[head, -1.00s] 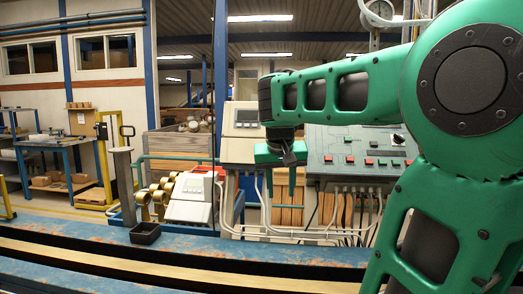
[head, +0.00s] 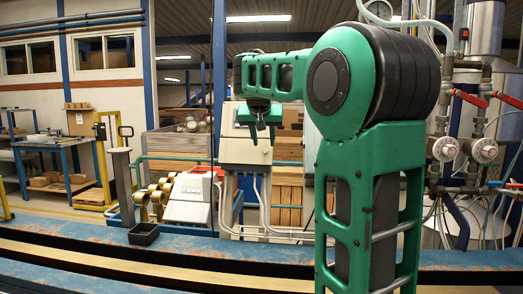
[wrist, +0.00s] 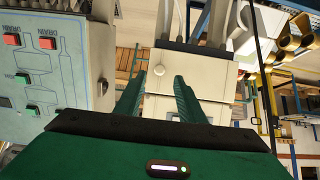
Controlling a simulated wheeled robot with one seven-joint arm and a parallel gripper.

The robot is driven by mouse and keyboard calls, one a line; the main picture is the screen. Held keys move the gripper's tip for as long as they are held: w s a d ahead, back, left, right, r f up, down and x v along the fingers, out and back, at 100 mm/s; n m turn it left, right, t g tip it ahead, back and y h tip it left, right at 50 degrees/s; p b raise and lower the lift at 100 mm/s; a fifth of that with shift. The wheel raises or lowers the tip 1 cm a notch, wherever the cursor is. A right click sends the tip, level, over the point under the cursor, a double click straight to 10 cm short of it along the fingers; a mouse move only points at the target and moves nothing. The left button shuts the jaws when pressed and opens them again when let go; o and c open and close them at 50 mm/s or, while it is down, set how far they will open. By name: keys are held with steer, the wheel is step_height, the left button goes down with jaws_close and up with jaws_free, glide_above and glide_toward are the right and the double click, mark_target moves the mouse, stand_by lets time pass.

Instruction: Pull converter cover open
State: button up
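A pale grey-beige box, apparently the converter, stands behind my gripper in the head view, its cover (head: 230,122) partly hidden by the gripper. In the wrist view the cover (wrist: 205,76) is a flat pale panel with a small round knob (wrist: 159,70) near its left edge. My gripper (head: 263,141) points downward in front of the box. In the wrist view its two green fingers (wrist: 161,77) are apart with the knob between their tips in the picture. Nothing is held. Whether the fingers reach the knob cannot be told. The cover looks shut.
A control panel (wrist: 55,75) with red and green buttons stands close on the left in the wrist view. In the head view a white meter unit (head: 187,200), brass cylinders (head: 150,198) and a black tray (head: 144,233) lie left. Pipes with red-handled valves (head: 470,98) stand right.

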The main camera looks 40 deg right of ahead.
mark_target(265, 150)
steer(key=shift+x, duration=2.25)
jaws_close()
